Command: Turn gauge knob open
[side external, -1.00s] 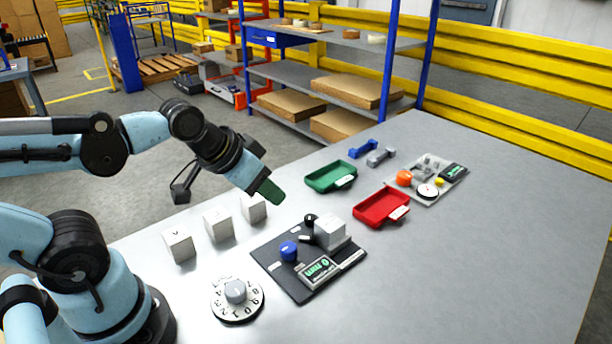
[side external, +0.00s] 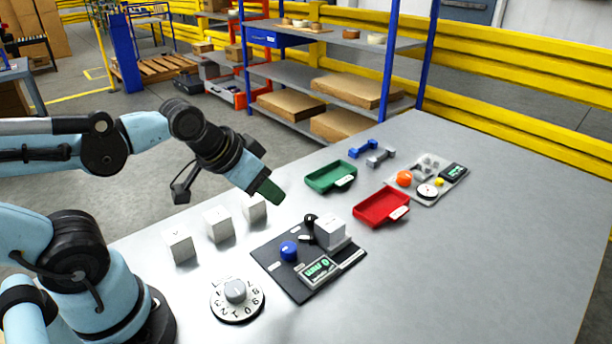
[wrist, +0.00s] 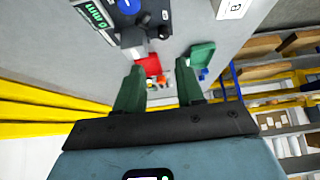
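The dark panel (side external: 277,259) lies on the table and carries a blue knob (side external: 289,251), a small display (side external: 318,270), a white block (side external: 331,233) and a small black knob or lever (side external: 309,222). I cannot tell for certain which of these is the gauge knob. My gripper (side external: 267,192) is in the air behind the panel, tilted down, apart from everything. In the wrist view its two green fingers (wrist: 159,90) are spread with nothing between them. The blue knob (wrist: 129,6) and display (wrist: 95,14) show there at the top edge.
A numbered white dial (side external: 237,300) and several white cubes (side external: 219,225) stand left of the panel. The table's right side (side external: 500,240) is clear.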

